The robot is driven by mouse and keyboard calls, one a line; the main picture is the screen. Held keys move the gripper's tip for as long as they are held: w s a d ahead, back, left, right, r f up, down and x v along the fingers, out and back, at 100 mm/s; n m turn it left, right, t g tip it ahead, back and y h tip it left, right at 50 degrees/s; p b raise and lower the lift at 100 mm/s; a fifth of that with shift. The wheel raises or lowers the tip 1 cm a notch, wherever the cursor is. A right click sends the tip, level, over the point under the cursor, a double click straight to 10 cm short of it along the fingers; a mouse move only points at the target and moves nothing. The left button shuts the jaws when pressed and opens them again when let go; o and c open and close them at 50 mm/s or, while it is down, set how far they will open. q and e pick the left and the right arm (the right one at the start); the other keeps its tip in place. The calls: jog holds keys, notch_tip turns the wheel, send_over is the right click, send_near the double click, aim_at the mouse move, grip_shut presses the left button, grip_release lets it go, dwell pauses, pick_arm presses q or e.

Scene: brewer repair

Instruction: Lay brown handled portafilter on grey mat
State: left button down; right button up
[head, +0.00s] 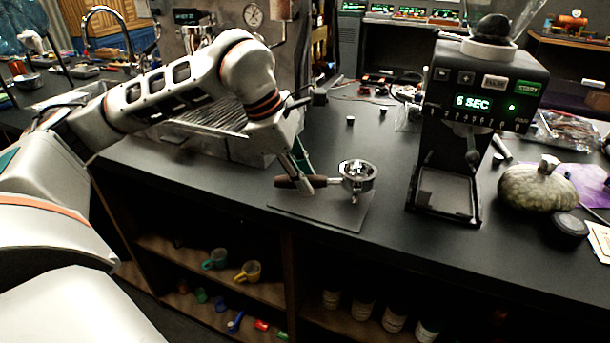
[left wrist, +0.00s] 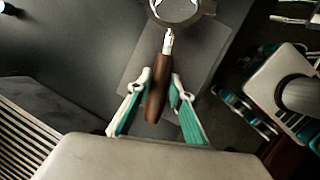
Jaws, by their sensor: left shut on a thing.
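The portafilter has a round metal basket (head: 358,176) and a brown handle (head: 288,182). It is at the grey mat (head: 338,210), its basket over the mat's right part; I cannot tell whether it touches the mat. My left gripper (head: 308,183) is shut on the portafilter's handle from above. In the left wrist view the brown handle (left wrist: 157,90) lies between the green-backed fingers (left wrist: 160,88), with the basket (left wrist: 182,8) cut by the top edge and the mat (left wrist: 140,70) beneath.
A black grinder (head: 480,120) stands right of the mat, with a grey-green pumpkin (head: 537,187) beside it. A metal espresso machine (head: 215,125) stands behind my left arm. The counter between mat and grinder is clear; its front edge is close to the mat.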

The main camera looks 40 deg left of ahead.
pick_arm(q)
jog(key=shift+f, duration=0.15)
jog(key=c, duration=1.7)
grip_release()
jog(key=shift+f, duration=0.1)
jog(key=v, duration=1.2)
